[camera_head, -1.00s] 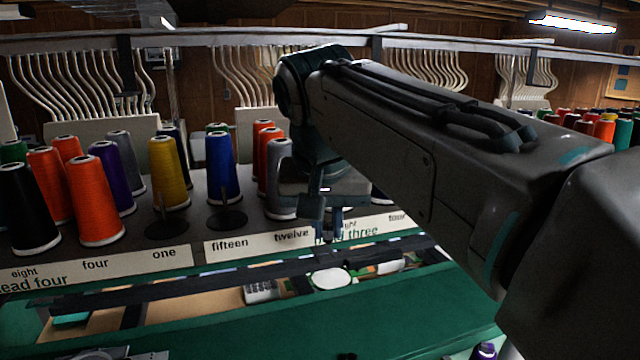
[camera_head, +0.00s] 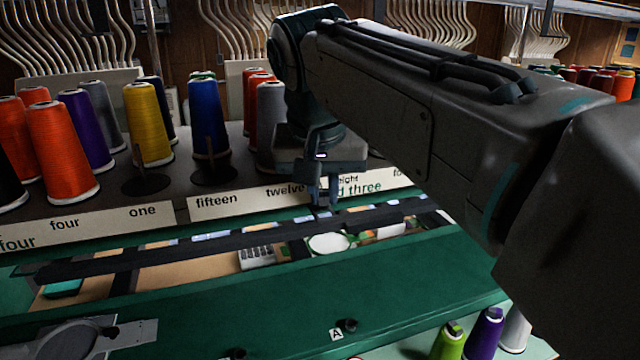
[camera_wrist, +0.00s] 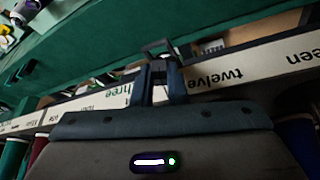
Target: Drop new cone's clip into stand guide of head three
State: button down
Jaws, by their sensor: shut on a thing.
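My gripper (camera_head: 323,203) hangs fingers-down in front of the white label strip of head three, between the words "twelve" and "three". In the wrist view its two dark fingers (camera_wrist: 158,78) are shut on a small dark clip (camera_wrist: 158,47), which sticks out past the fingertips. In the head view the clip is too small and dark to make out. The head three label (camera_head: 362,187) is partly hidden by my gripper. The stand guide cannot be told apart with certainty. Thread cones stand on the rack behind, including a blue one (camera_head: 208,118) and a yellow one (camera_head: 149,125).
A dark rail (camera_head: 200,252) runs below the label strip. A green machine beam (camera_head: 240,300) lies in front of it. Green and purple cones (camera_head: 484,334) stand at the lower right. Pale curved hooks (camera_head: 430,30) line the back. My arm hides part of the rack.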

jog(key=shift+f+b, duration=0.3)
jog(key=shift+f, duration=0.4)
jog(key=shift+f, duration=0.1)
jog(key=c, duration=1.6)
grip_release()
jog(key=shift+s, duration=0.1)
jog(key=shift+o, duration=1.2)
jog(key=shift+d, duration=0.15)
